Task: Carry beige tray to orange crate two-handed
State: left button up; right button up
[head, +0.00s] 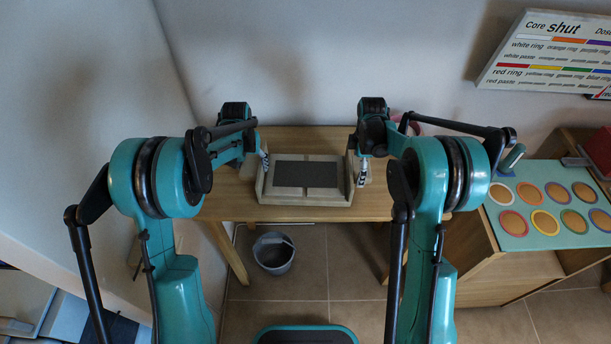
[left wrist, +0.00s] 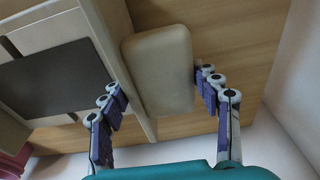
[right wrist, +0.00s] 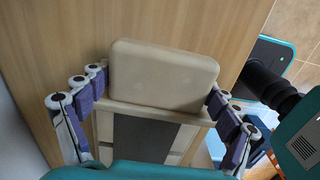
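The beige tray (head: 305,199) sits on the wooden table, with a dark grey panel (head: 306,174) inside it. Its block-shaped beige end handles show in the left wrist view (left wrist: 158,65) and in the right wrist view (right wrist: 163,75). My left gripper (head: 264,168) is at the tray's left end, its fingers spread on either side of that handle. My right gripper (head: 362,172) is at the right end, its spread fingers on either side of the other handle. Whether any fingertip touches a handle is unclear. No orange crate is in view.
The wooden table (head: 230,205) has bare top left of the tray. A grey bucket (head: 273,253) stands on the floor in front. A cabinet with coloured discs (head: 550,208) stands at right. A pinkish thing (head: 398,119) is partly hidden behind my right arm. Walls are behind and left.

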pick_arm(q)
jog(key=c, duration=0.4)
pick_arm(e)
jog(key=shift+c, duration=0.5)
pick_arm(q)
jog(key=shift+c, duration=0.2)
jog(key=shift+r, duration=0.1)
pick_arm(e)
jog(key=shift+r, duration=0.15)
